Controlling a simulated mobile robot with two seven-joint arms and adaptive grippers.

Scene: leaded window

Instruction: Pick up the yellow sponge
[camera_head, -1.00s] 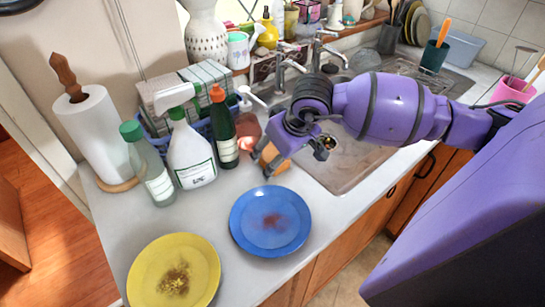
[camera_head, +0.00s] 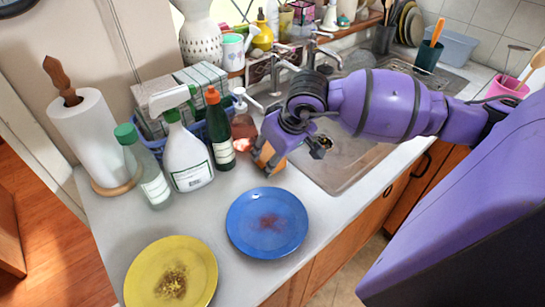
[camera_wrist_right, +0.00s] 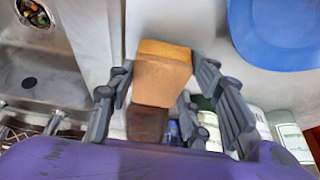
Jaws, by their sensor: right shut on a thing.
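The yellow sponge (camera_head: 268,155) shows as an orange-yellow block at the sink's left edge, mostly covered by my gripper in the head view. In the right wrist view the sponge (camera_wrist_right: 163,82) sits between the fingers, its lighter end facing out. My right gripper (camera_wrist_right: 164,70) is shut on it, with fingers on both sides. In the head view my right gripper (camera_head: 272,160) points down at the counter behind the blue plate. I cannot tell whether the sponge touches the counter. My left gripper is not in view.
A blue plate (camera_head: 266,240) and a yellow plate (camera_head: 160,292), both stained, lie in front. A green bottle (camera_head: 219,140), a spray bottle (camera_head: 187,155) and a soap dispenser (camera_head: 243,128) stand close left of the gripper. The sink (camera_head: 350,170) is to the right.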

